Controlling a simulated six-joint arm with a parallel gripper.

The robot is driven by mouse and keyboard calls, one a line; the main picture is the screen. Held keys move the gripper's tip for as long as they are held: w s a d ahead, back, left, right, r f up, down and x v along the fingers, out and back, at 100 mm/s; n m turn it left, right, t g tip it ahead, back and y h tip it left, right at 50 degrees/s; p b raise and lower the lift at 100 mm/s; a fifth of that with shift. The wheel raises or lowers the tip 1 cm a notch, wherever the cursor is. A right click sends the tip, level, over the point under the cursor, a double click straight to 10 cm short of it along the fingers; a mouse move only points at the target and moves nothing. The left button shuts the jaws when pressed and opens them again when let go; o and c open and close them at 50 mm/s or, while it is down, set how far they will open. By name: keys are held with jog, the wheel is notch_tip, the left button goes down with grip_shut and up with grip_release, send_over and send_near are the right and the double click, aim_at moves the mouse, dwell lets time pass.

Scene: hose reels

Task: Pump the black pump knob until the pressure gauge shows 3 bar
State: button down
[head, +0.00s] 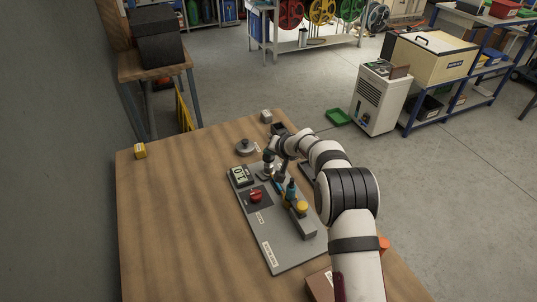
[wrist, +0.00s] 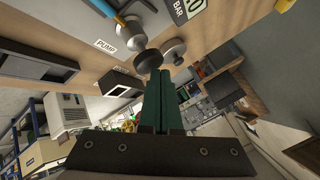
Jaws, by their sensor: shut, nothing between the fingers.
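The pump stands on the grey panel (head: 275,245), beside the PUMP label (wrist: 106,46). In the wrist view its metal body (wrist: 130,34) carries the round black pump knob (wrist: 147,61). My gripper's dark green fingers (wrist: 160,78) are shut and empty, with their tips just at the knob; I cannot tell whether they touch it. The pressure gauge (head: 240,175) is a dark box with a pale display at the panel's far left; its reading is too small in the head view. The wrist view shows only its BAR marking (wrist: 180,9) and part of a digit.
The panel also bears a red knob (head: 256,196) and a yellow-topped part (head: 301,208). A round grey lidded object (head: 245,148) stands behind the panel, near my wrist. A yellow block (head: 140,151) lies far left.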

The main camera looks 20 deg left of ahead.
aim_at(270, 158)
jog(key=shift+f, duration=0.95)
dwell(0.5)
jog(key=shift+r, duration=1.75)
jog(key=shift+r, duration=2.55)
dwell(0.8)
notch_tip(270, 158, up, 4)
jog(key=shift+f, duration=0.1)
jog(key=shift+f, duration=0.1)
